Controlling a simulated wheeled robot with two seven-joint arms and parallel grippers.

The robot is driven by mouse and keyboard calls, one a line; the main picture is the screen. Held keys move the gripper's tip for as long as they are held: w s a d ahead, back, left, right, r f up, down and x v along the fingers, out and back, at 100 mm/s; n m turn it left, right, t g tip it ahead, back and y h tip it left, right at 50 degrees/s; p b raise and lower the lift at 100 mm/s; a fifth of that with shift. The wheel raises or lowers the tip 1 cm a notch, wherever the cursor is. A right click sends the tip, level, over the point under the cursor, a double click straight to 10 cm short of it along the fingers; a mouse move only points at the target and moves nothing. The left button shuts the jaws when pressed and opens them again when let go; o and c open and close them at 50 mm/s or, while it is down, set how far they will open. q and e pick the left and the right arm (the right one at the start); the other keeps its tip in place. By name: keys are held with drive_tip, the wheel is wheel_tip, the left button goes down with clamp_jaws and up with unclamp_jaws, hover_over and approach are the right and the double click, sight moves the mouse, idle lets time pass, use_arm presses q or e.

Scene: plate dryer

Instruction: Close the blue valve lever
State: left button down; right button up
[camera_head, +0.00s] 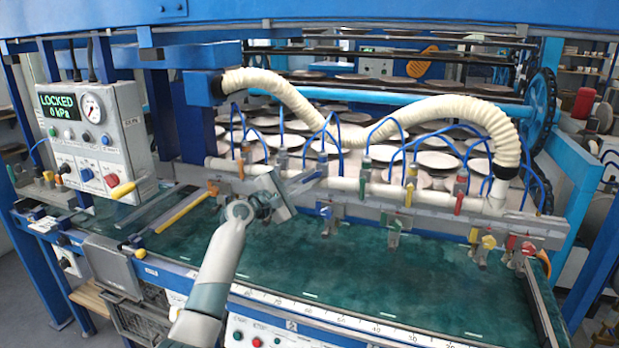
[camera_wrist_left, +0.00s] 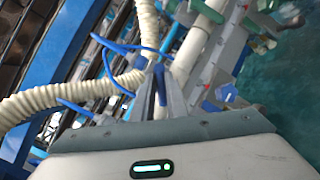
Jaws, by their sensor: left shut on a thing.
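My left gripper (camera_head: 316,174) reaches up from the bottom to the white pipe manifold (camera_head: 345,186). Its fingers also show in the left wrist view (camera_wrist_left: 161,88). They are close together on a narrow blue piece (camera_wrist_left: 162,84), which appears to be the blue valve lever (camera_head: 323,158) on top of the manifold. The fingers hide most of it, so its exact angle cannot be told. Another blue handle (camera_head: 326,211) hangs below the manifold, apart from the fingers, and shows to their right in the left wrist view (camera_wrist_left: 226,92). My right gripper is not in view.
Other coloured valves stand along the manifold, including a yellow one (camera_head: 410,180) and a green one (camera_head: 366,163). Cream ribbed hoses (camera_head: 440,112) and thin blue tubes arch above. A control box (camera_head: 95,135) reads LOCKED, 0 kPa. The green bed (camera_head: 340,275) in front is clear.

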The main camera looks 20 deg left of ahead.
use_arm(q)
drive_tip(key=m+g+y+p, duration=0.1)
drive_tip(key=m+p, duration=0.2)
drive_tip(key=r+m+g+y+p, duration=0.1)
drive_tip(key=m+p, duration=0.1)
drive_tip(key=m, duration=0.1)
drive_tip(key=shift+g+p, duration=0.3)
drive_tip(key=shift+p, duration=0.1)
idle(0.3)
drive_tip(key=c, duration=1.9)
unclamp_jaws()
drive_tip(key=shift+o, duration=0.5)
drive_tip(key=shift+r, duration=0.1)
drive_tip(key=shift+s+a+r, duration=0.1)
